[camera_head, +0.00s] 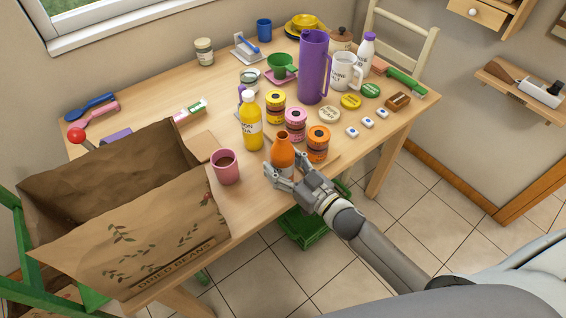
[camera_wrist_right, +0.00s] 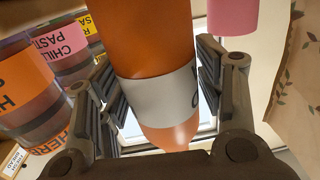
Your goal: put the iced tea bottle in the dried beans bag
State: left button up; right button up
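The iced tea bottle (camera_head: 282,152) is orange and stands upright near the table's front edge, its lower part partly hidden by my right gripper (camera_head: 284,178). In the right wrist view the bottle (camera_wrist_right: 158,92), with a white label, fills the space between the two fingers. The finger pads lie against both of its sides, so my right gripper looks shut on it. I cannot tell whether its base touches the table. The dried beans bag (camera_head: 135,250), brown paper with leaf prints, stands open at the left. My left gripper is not in view.
A pink cup (camera_head: 226,167) stands between the bottle and the bag. A yellow soda bottle (camera_head: 251,122) and an orange-labelled jar (camera_head: 318,143) stand close to the bottle. A tall purple jug (camera_head: 313,68) is farther back. A green crate (camera_head: 305,230) is on the floor.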

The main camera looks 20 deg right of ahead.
jog(key=shift+o, duration=0.5)
jog(key=shift+f+b, duration=0.15)
jog(key=shift+b, duration=0.3)
jog(key=b+v, duration=0.1)
jog(key=v, duration=0.9)
jog(key=shift+s, duration=0.4)
jog(key=shift+f, duration=0.15)
